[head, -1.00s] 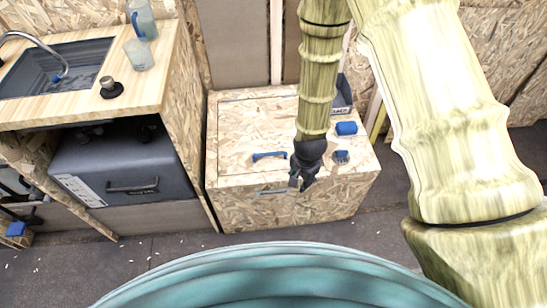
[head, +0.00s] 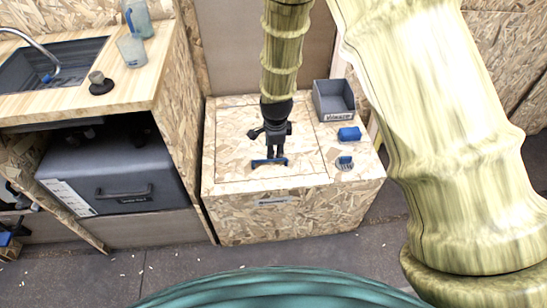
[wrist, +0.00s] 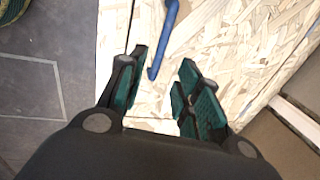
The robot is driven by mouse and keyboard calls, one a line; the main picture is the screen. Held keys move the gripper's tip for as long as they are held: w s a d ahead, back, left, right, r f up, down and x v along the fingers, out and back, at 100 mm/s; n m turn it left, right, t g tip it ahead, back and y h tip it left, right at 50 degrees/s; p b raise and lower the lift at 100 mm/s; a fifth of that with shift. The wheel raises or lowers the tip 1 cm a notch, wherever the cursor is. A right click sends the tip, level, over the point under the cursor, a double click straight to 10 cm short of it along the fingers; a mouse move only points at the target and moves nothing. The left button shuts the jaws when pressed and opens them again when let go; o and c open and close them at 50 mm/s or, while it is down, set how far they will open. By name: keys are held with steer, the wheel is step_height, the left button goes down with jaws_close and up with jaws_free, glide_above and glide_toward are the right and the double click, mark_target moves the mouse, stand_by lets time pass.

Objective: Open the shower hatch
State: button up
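The shower hatch (head: 235,140) is a flat panel, lying closed as far as I can see, in the top of the wooden chipboard box. Its blue bar handle (head: 268,162) is near the front edge. In the head view my gripper (head: 276,154) points down right over the handle and hides part of it. In the wrist view the blue handle (wrist: 165,40) runs from the top edge to a point between and just past the fingertips. My gripper (wrist: 162,72) is open there, with dark green pads on both sides and nothing between them. I cannot tell whether it touches the handle.
A grey bin (head: 334,101), a blue block (head: 349,134) and a small blue-topped brush (head: 344,163) stand on the box's right side. A sink counter (head: 150,80) with a dark drawer box (head: 120,175) below stands at left. Dark floor lies in front.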

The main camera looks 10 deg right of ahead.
mark_target(274, 160)
steer(key=shift+w+f+b, duration=0.1)
steer(key=shift+w+f, duration=0.1)
steer(key=shift+f, duration=0.9)
steer(key=shift+w+f+b, duration=0.1)
steer(key=shift+w+f, duration=0.1)
steer(key=shift+f, duration=0.95)
steer(key=shift+w+f+b, duration=0.1)
steer(key=shift+w+f, duration=0.1)
steer(key=shift+f, duration=0.9)
jaws_close()
